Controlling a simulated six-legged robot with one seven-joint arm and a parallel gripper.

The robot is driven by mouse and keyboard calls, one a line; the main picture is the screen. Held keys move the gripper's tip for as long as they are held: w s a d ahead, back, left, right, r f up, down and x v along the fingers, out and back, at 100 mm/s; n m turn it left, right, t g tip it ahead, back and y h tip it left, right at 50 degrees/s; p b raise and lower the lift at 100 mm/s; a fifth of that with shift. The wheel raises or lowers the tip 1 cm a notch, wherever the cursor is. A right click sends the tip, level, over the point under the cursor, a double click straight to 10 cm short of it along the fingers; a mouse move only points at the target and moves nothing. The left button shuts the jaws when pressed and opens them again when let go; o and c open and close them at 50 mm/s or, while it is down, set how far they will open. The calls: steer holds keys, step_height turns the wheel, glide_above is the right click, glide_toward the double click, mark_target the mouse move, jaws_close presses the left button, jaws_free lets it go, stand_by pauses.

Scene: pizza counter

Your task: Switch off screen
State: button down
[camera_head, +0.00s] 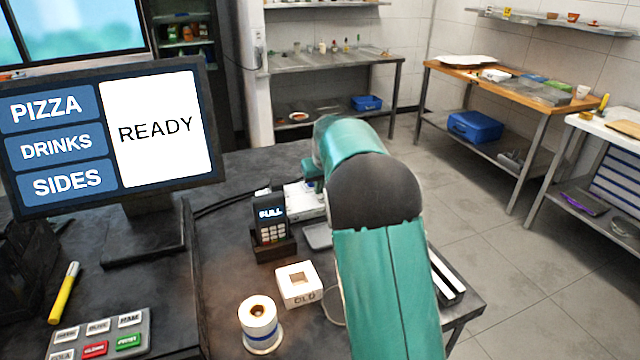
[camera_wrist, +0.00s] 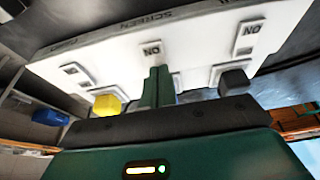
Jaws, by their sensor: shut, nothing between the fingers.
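The screen (camera_head: 165,95) is lit at the left of the head view, with PIZZA, DRINKS and SIDES tiles and a white READY panel. In the wrist view a white switch panel (camera_wrist: 205,50) lies across the top, with a SCREEN label and ON marks. A yellow block (camera_wrist: 107,103) and a dark grey block (camera_wrist: 234,83) show along its near side. My gripper (camera_wrist: 158,84) is shut and empty, its green fingers over the panel's middle. I cannot tell whether they touch it. In the head view my arm hides the fingertips; a white part, perhaps this panel, shows beside it.
A card terminal (camera_head: 271,222) reading FULL, a white square box (camera_head: 298,284) and a paper roll (camera_head: 260,325) stand left of my arm. A keypad (camera_head: 100,335) and yellow marker (camera_head: 64,292) lie at the front left. Open floor (camera_head: 510,270) lies right of the counter.

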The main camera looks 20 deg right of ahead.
steer(key=shift+w+f, duration=0.1)
steer(key=shift+f, duration=0.15)
steer(key=shift+s+f, duration=0.15)
steer(key=shift+s, duration=0.75)
steer(key=w+v, duration=0.1)
steer(key=v, duration=1.3)
steer(key=shift+r, duration=0.3)
